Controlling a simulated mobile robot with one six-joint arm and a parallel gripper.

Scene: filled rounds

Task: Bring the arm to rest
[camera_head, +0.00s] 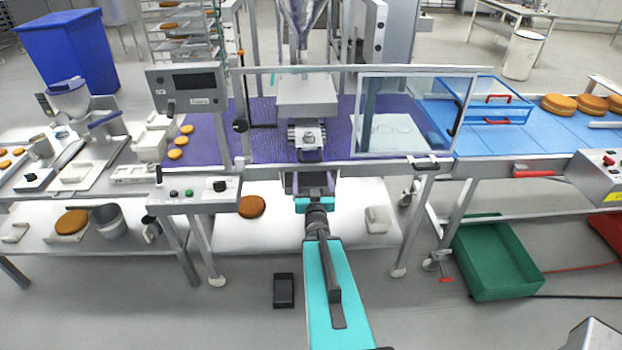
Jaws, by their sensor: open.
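My arm reaches forward from the bottom middle of the head view, with a teal link nearest me. My gripper (308,180) is at its far end, in front of the front edge of the machine with the purple belt (265,125). The jaws are open, and I see nothing held between them. The fingertips are small and partly hidden against the machine's metal parts, so I cannot tell whether they touch it.
A clear guard panel (410,115) stands at the machine's right. A control box (192,194) juts out at its left front. A blue conveyor (545,140) carries brown rounds (558,104). A green crate (497,262) and a black pedal (284,291) are on the floor.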

